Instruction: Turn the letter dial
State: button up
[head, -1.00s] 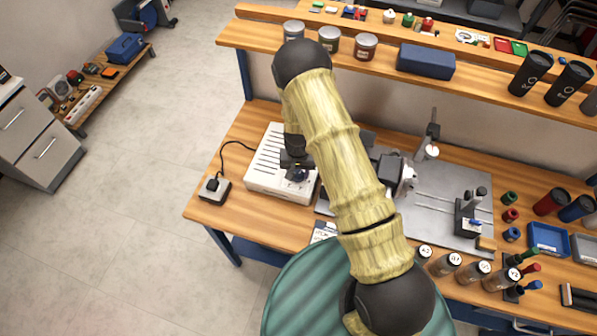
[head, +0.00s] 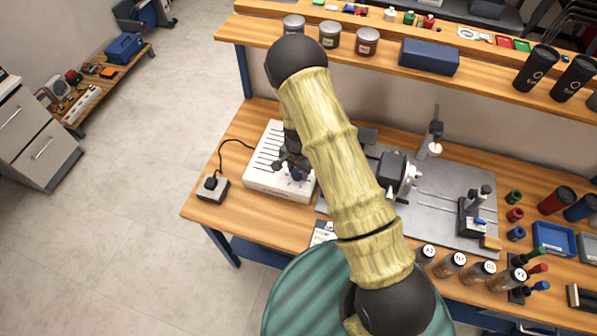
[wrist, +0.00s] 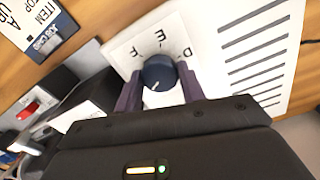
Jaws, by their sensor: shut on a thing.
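The letter dial (wrist: 158,72) is a dark blue round knob on a white plate with several printed letters around it. A small white mark on the knob faces the lower left in the wrist view. My gripper (wrist: 160,88) has one finger on each side of the knob and is shut on it. The plate belongs to a white slotted box (wrist: 262,45), which also stands on the bench in the head view (head: 262,180). There my gripper (head: 294,170) is over the box's right end, and my arm partly hides that area.
A metal fixture (head: 440,205) stands right of my arm, with bottles (head: 453,262) and trays (head: 553,238) beyond. A small black switch (head: 212,188) is cabled to the box. A printed card (wrist: 40,25) lies nearby. A shelf (head: 390,75) runs behind.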

aim_at(298, 172)
jog(key=m, duration=0.5)
jog(key=shift+m, duration=0.4)
jog(key=o, duration=1)
jog(key=shift+c, duration=0.2)
jog(key=shift+r, duration=0.1)
notch_tip(298, 172, up, 17)
jog(key=b, duration=0.3)
jog(key=shift+r, duration=0.15)
